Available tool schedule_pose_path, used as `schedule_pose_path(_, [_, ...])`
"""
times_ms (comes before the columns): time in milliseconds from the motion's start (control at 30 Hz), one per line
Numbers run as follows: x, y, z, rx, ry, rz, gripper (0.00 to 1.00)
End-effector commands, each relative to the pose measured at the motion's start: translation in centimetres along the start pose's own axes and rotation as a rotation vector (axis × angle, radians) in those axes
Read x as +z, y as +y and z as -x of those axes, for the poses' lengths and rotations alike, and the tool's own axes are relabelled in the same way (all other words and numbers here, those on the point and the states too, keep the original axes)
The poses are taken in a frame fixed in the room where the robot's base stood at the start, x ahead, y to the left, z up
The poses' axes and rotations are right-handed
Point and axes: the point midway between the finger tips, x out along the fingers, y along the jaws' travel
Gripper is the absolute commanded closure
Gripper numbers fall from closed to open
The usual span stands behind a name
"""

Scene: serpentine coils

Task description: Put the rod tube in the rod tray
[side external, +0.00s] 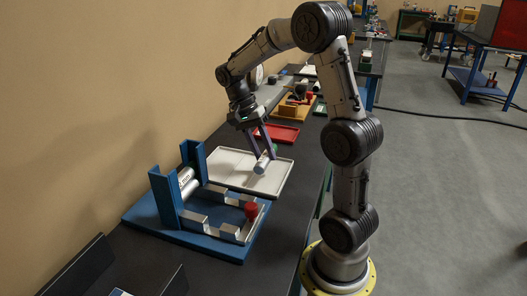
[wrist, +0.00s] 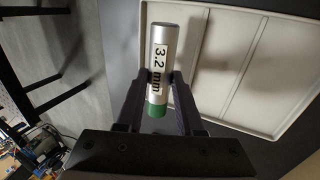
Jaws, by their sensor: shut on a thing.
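The rod tube (wrist: 162,60) is a silver cylinder with a green end and a label reading "3.2 mm". My gripper (wrist: 160,82) is shut on it, with a dark finger on each side. I cannot tell the tube's exact height over the tray.
A blue fixture (side external: 190,238) with uprights, silver blocks, a silver roll and a red knob (side external: 251,210) stands in front of the tray. A red tray (side external: 277,134) lies behind it. More items stand farther back on the dark bench.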

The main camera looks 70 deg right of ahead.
Motion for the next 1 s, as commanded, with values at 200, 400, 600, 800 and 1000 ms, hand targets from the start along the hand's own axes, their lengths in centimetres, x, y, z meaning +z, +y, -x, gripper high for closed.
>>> schedule_pose_path(200, [0.0,0.0,-0.1,0.0,0.0,0.0,1.0])
schedule_pose_path(400, [0.0,-0.2,-0.6,0.001,0.0,0.0,1.0])
schedule_pose_path(600, [0.0,-0.5,-1.2,0.0,0.0,0.0,1.0])
schedule_pose_path(800, [0.0,-0.7,-1.8,0.001,0.0,0.0,1.0])
schedule_pose_path(1000, [0.0,-0.9,-2.3,0.0,0.0,0.0,1.0])
